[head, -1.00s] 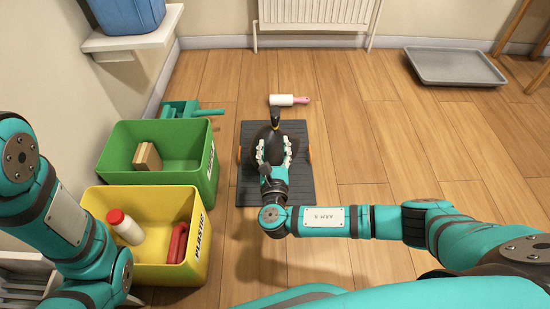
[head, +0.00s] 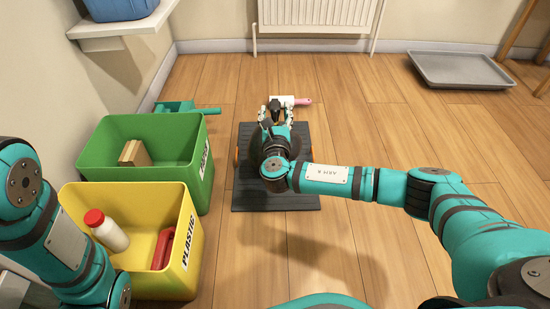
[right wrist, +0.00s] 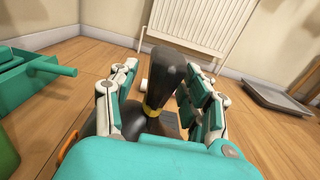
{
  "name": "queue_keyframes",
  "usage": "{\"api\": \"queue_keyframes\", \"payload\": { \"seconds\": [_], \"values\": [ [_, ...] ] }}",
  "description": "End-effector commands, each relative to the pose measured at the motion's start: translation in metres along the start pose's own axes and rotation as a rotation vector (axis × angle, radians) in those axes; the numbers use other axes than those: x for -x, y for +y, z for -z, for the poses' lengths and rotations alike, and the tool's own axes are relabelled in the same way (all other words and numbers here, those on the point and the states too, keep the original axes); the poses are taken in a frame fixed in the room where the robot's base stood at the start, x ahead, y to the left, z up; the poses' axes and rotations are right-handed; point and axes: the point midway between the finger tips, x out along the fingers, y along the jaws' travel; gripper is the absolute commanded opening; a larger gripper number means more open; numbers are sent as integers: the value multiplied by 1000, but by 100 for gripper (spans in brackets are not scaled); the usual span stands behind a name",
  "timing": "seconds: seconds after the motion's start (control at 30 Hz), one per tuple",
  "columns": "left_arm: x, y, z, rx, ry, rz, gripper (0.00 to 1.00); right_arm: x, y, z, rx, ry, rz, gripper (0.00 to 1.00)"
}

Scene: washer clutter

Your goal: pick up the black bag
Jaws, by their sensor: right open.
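The black bag (head: 275,106) stands on a dark ribbed platform (head: 305,190) with orange at its sides. My right gripper (head: 276,112) is over the bag and hides much of its body in the head view. In the right wrist view, the bag's upright gathered neck (right wrist: 166,78), with a yellow tie near its base, stands between the two spread fingers of the right gripper (right wrist: 158,82). The fingers are open, one on each side of the neck, with a visible gap on the left. My left arm shows at the left edge, but its gripper is out of view.
A green bin (head: 100,160) holding a tan block and a yellow bin (head: 190,250) holding a white bottle and a red item stand at left. A lint roller (head: 290,101) lies behind the platform. A grey tray (head: 460,72) lies far right. Floor right of the platform is clear.

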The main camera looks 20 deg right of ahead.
Motion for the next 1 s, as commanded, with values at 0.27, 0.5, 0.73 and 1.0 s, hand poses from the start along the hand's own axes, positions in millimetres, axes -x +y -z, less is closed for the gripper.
{"api": "queue_keyframes", "payload": {
  "seconds": [0.27, 0.5, 0.73, 1.0],
  "values": [
    [0, 0, 0, 0, -1, 0, 40, -2, 0, -1, 1, 0, 0, 45],
    [1, 0, 0, 0, -1, 0, 40, -2, 0, -1, 1, 0, 0, 14],
    [1, 0, 0, -1, -1, 0, 40, -2, 0, 0, 1, 0, 0, 0],
    [0, 0, 0, -1, -1, 0, 40, -2, 0, -4, -1, -6, 1, 0]
  ]
}}
